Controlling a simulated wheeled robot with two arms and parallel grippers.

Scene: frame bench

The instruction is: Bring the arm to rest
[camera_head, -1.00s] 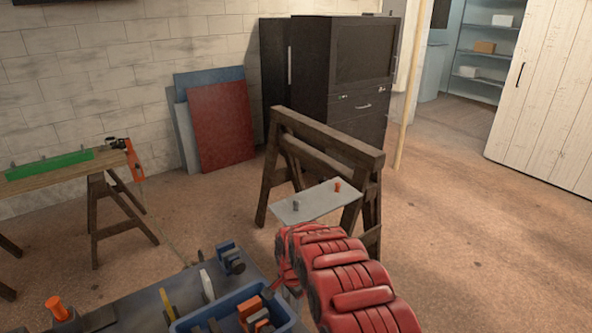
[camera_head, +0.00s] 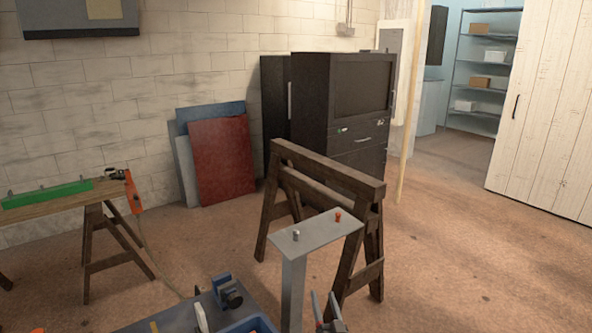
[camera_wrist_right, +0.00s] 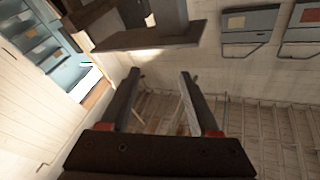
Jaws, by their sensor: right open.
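My right gripper (camera_head: 326,309) shows at the bottom edge of the head view, just in front of the grey stand (camera_head: 293,285). Its two fingers point up and are apart. In the right wrist view the fingers (camera_wrist_right: 161,102) are spread wide with nothing between them. The rest of my right arm is below the head view. The stand's flat top carries a small grey peg (camera_head: 296,235) and an orange peg (camera_head: 338,217). My left gripper is not in view.
A wooden sawhorse (camera_head: 326,168) stands right behind the stand. A bench corner with a blue clamp-like tool (camera_head: 227,291) and a blue bin (camera_head: 250,325) is at the lower left. A plank with a green piece (camera_head: 45,194) lies farther left. The floor at right is clear.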

